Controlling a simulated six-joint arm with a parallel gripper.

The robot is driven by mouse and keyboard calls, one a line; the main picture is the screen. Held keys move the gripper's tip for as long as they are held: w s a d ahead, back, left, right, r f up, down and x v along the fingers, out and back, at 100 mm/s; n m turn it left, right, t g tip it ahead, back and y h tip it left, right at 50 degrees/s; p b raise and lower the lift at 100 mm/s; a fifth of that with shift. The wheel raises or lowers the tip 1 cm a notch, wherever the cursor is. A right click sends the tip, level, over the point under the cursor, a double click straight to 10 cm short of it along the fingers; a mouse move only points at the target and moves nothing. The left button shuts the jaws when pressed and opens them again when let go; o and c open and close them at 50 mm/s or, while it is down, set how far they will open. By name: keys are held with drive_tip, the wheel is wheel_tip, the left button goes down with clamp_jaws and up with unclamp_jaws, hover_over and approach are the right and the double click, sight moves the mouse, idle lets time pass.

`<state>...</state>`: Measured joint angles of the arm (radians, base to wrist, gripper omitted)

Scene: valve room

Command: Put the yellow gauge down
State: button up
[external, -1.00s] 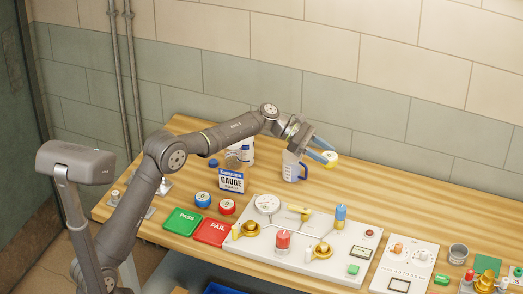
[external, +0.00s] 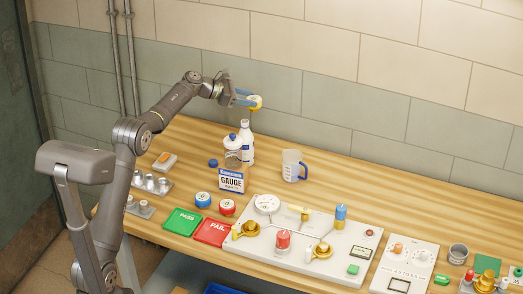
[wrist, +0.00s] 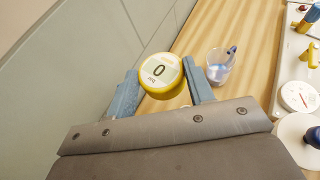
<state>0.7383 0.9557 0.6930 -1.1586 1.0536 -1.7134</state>
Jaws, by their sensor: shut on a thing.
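The yellow gauge (external: 255,102) is a small round yellow body with a pale face. In the wrist view the gauge (wrist: 161,74) shows a dark "0" on its face and sits between the two blue fingers. My gripper (external: 247,98) is shut on it and holds it up in the air, near the wall and above the back of the wooden bench (external: 420,212). Red (external: 227,206) and blue (external: 203,199) round gauges stand on the bench near the GAUGE box (external: 232,180).
A white bottle (external: 246,145), a jar (external: 233,152) and a measuring jug (external: 293,166) stand at the back. The green PASS pad (external: 183,222), red FAIL pad (external: 213,232) and valve panel (external: 290,258) lie in front. Bench space right of the jug is clear.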

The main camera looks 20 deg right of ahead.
drive_tip(key=w+a+n+t, duration=0.2)
drive_tip(key=w+a+t, duration=0.1)
drive_tip(key=w+a, duration=0.65)
drive_tip(key=shift+w+d+f, duration=0.25)
drive_tip(key=shift+f, duration=3.25)
drive_tip(key=shift+w+d+f, duration=0.2)
drive_tip(key=shift+w+f, duration=0.1)
drive_tip(key=shift+f, duration=3.2)
drive_tip(key=shift+w+d+f, duration=0.25)
drive_tip(key=shift+f, duration=3.25)
drive_tip(key=shift+f, duration=0.1)
drive_tip(key=o, duration=1.2)
drive_tip(key=shift+a+r, duration=0.2)
drive_tip(key=shift+a, duration=0.1)
drive_tip(key=v, duration=1.1)
drive_tip(key=shift+w+a, duration=0.1)
drive_tip(key=shift+a, duration=0.2)
